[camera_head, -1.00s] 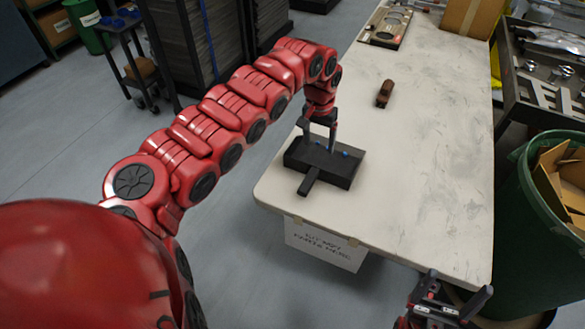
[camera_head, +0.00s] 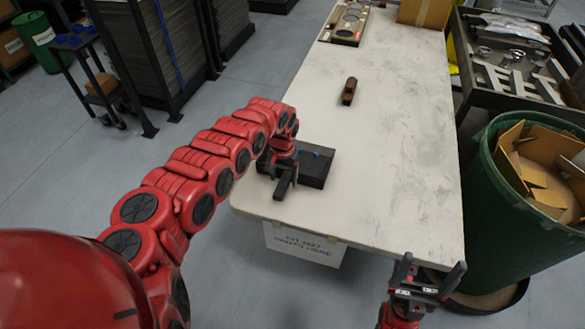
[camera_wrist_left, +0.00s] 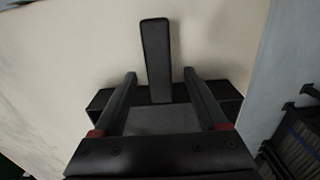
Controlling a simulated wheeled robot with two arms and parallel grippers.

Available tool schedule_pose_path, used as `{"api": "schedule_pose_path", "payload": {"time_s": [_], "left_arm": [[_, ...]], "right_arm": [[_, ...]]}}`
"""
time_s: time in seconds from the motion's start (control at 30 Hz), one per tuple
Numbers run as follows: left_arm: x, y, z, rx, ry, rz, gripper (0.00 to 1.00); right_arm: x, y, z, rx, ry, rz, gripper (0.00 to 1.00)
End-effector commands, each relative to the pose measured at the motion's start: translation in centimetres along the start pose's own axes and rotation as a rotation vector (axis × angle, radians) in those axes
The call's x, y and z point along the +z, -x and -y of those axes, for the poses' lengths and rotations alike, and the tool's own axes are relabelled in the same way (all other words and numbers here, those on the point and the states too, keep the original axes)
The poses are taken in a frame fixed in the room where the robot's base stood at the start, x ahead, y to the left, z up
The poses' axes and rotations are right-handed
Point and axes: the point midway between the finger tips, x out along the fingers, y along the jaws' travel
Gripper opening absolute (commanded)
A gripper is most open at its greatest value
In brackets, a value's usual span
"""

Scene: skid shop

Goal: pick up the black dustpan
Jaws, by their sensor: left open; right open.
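The black dustpan (camera_head: 318,170) lies on the near left part of the white worktable (camera_head: 385,160), its handle (camera_head: 283,187) pointing towards the table's front edge. Blue spots show on top of its pan. My left gripper (camera_head: 277,168) is low at the handle's base and hides part of the pan. In the left wrist view the open fingers (camera_wrist_left: 160,74) are on either side of the dustpan's handle (camera_wrist_left: 156,50), with the pan (camera_wrist_left: 228,93) behind them. Contact cannot be told. My right gripper (camera_head: 430,275) is open and empty beyond the table's front edge.
A brown block-like object (camera_head: 349,91) lies further back on the table. A tray (camera_head: 345,22) and a cardboard box (camera_head: 425,12) are at the far end. A green bin (camera_head: 490,200) with cardboard stands at right. The table's middle is clear.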

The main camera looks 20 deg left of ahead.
Motion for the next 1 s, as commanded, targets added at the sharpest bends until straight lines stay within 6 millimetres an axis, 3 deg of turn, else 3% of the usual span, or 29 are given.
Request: {"api": "schedule_pose_path", "payload": {"time_s": [0.3, 0.6, 1.0], "left_arm": [[-0.4, -3.6, -0.2, 0.001, 0.0, 0.0, 0.75], [-0.4, -3.9, 0.0, -0.001, 0.001, -0.001, 0.73], [-0.4, -3.9, 0.0, 0.0, 0.001, 0.0, 0.01]], "right_arm": [[0.0, 0.0, 0.0, 0.0, 0.0, 0.0, 0.92], [0.0, 0.0, 0.0, 0.0, 0.0, 0.0, 0.92], [0.0, 0.0, 0.0, 0.0, 0.0, 0.0, 0.92]]}}
